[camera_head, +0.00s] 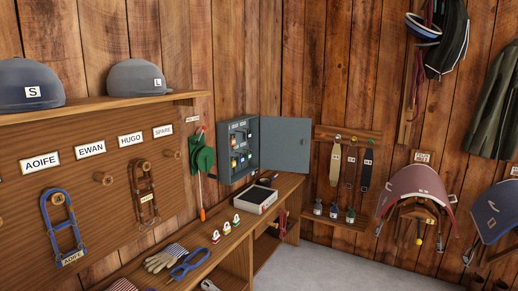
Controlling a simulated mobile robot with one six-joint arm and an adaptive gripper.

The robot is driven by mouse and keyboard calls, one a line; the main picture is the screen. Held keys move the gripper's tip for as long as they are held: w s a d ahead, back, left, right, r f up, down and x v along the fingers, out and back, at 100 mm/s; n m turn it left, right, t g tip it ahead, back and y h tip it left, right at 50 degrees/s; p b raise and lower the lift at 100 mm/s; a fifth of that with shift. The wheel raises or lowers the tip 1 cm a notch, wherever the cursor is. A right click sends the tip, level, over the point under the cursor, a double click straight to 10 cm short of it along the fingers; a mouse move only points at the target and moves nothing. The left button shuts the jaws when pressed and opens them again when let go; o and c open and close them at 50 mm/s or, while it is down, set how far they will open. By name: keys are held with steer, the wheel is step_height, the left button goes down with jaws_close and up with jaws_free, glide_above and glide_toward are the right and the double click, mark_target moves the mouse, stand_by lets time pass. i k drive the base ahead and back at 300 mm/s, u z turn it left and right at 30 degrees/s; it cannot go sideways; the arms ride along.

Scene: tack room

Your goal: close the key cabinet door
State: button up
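The key cabinet (240,148) is a small grey box on the wooden wall, near the middle of the head view. Its door (285,146) stands wide open, swung out to the right. Several keys with coloured tags hang inside the cabinet in rows. The door's flat face shows, with a small dark mark near its upper right edge. My gripper is not in view.
A green item (201,158) hangs left of the cabinet. Grey floor (330,272) is clear at the lower right.

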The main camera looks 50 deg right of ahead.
mark_target(283, 148)
steer(key=z, duration=1.3)
steer(key=k, duration=0.95)
steer(key=i, duration=0.8)
